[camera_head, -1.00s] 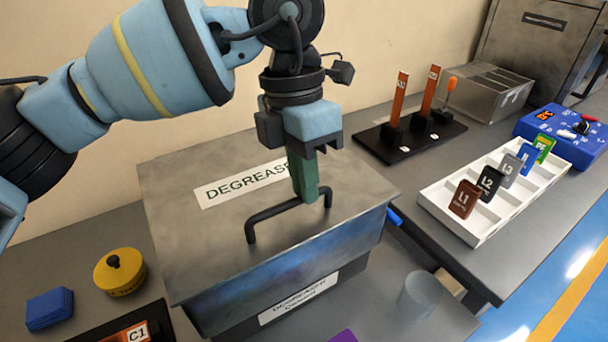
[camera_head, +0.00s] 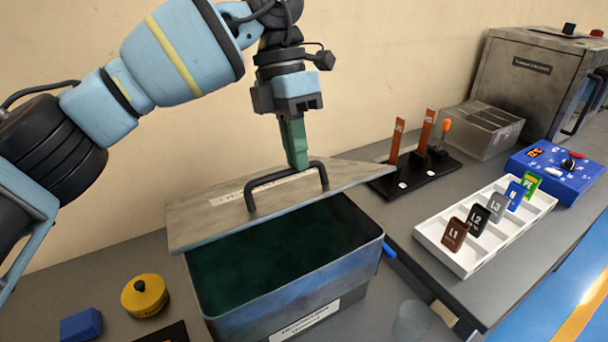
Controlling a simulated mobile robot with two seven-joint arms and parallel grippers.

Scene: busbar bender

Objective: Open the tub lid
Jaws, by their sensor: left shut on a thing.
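The degreaser tub (camera_head: 310,290) stands on the bench, a grey box with a label on its front. Its grey lid (camera_head: 205,225) is raised and tilted back, with its front edge up, so the dark green inside shows. The lid carries a black bar handle (camera_head: 268,182). My left gripper (camera_head: 297,160) is above the lid with its green fingers shut on the handle near its right end. The fingers hide part of the handle. My right gripper is not in view.
A yellow round pot (camera_head: 145,296) and a blue block (camera_head: 81,325) stand left of the tub. Right are a white tray (camera_head: 455,262) with several labelled tags, a black stand (camera_head: 412,178) with orange-brown bars, a metal bin (camera_head: 482,130) and a blue control box (camera_head: 560,172).

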